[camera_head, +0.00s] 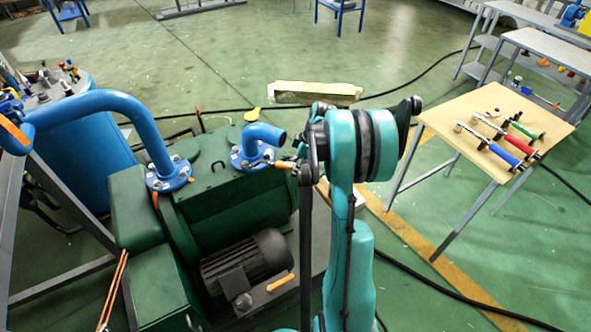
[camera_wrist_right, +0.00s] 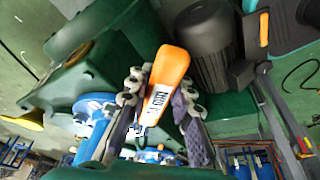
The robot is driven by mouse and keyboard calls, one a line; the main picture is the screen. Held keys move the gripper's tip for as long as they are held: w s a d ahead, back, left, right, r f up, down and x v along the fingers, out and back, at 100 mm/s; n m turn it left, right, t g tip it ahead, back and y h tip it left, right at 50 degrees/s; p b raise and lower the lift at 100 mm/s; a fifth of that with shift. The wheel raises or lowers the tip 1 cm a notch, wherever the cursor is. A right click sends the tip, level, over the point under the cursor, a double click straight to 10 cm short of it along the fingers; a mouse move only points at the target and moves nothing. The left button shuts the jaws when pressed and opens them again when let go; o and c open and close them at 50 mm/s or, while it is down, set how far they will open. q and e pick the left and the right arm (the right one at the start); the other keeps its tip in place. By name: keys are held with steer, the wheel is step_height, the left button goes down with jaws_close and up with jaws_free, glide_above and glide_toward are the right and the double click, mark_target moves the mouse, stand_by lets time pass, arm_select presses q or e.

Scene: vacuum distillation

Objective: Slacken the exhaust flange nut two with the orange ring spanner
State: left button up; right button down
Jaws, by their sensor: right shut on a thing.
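The orange ring spanner (camera_head: 284,165) shows as a short orange handle beside the short blue elbow pipe's flange (camera_head: 250,160) on the green pump. My right gripper (camera_head: 297,167) is at the handle, partly hidden by my teal wrist. In the right wrist view the orange handle (camera_wrist_right: 167,80), with a white label, lies between the two fingers of my right gripper (camera_wrist_right: 158,112), which is shut on it. The blue flange (camera_wrist_right: 95,106) is beyond the left finger there. The spanner's ring end and its fit on any nut are too small or hidden to tell. My left gripper is not in view.
A second, taller blue pipe (camera_head: 150,130) with a bolted flange stands left on the green pump (camera_head: 215,215). A dark motor (camera_head: 245,262) is in front. A wooden table (camera_head: 440,125) with blue, red and green handled tools stands right. Cables cross the floor.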

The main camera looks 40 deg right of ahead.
steer(key=shift+w+d+n, duration=0.8)
steer(key=shift+d, duration=0.3)
steer(key=shift+w+d+n+g+y, duration=0.3)
steer(key=shift+w+d+n+y, duration=0.1)
steer(key=shift+w+d+n, duration=0.55)
steer(key=shift+s+a, duration=0.1)
steer(key=shift+s+a+m, duration=0.15)
steer(key=shift+m, duration=0.2)
